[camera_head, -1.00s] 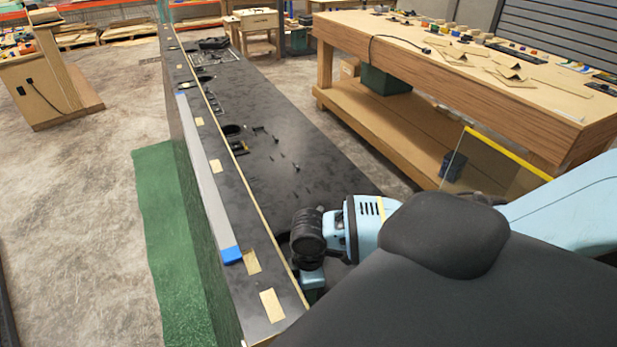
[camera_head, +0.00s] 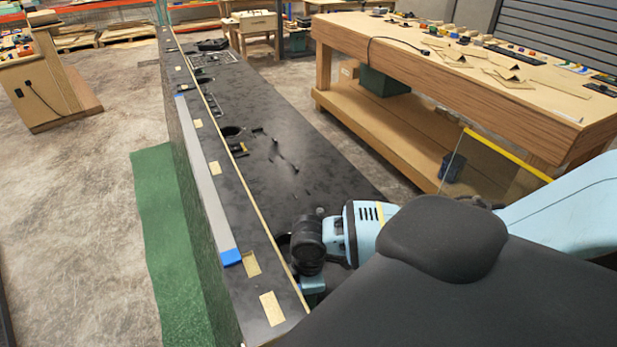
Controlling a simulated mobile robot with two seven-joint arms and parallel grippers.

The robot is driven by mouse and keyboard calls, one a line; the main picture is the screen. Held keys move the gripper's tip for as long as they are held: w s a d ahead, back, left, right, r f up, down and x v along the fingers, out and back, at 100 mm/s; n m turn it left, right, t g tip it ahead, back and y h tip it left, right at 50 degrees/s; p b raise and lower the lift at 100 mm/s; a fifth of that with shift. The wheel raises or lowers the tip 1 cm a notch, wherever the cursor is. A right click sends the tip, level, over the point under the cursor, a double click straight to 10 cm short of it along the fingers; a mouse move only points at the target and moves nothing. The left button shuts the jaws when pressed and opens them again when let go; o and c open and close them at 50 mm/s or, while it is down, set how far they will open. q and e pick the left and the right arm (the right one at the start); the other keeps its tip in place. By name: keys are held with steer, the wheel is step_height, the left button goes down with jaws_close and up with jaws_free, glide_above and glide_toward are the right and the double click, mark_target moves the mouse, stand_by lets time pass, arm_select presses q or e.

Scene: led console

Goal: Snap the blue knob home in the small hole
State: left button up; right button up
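The long black console panel (camera_head: 295,135) runs away from me, with several dark openings in it. One round opening (camera_head: 232,132) lies midway along, and another dark opening (camera_head: 203,78) is farther back. Another dark area shows beside my arm, mostly hidden by it. I cannot pick out the blue knob or tell which opening is the small hole. A light-blue and black arm of mine reaches in from the right, over the near end of the panel. Its fingers are hidden. My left gripper is not in view.
A grey strip (camera_head: 206,170) with a blue end (camera_head: 230,257) lies along the panel's left edge. Small dark parts (camera_head: 285,155) lie on the panel. A wooden workbench (camera_head: 430,75) stands at the right. A green mat (camera_head: 155,225) covers floor at the left.

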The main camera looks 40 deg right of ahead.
steer(key=shift+f, duration=0.3)
stand_by(0.6)
steer(key=o, duration=1)
steer(key=shift+f, duration=0.1)
steer(key=shift+o, duration=0.2)
steer(key=shift+s+a, duration=0.1)
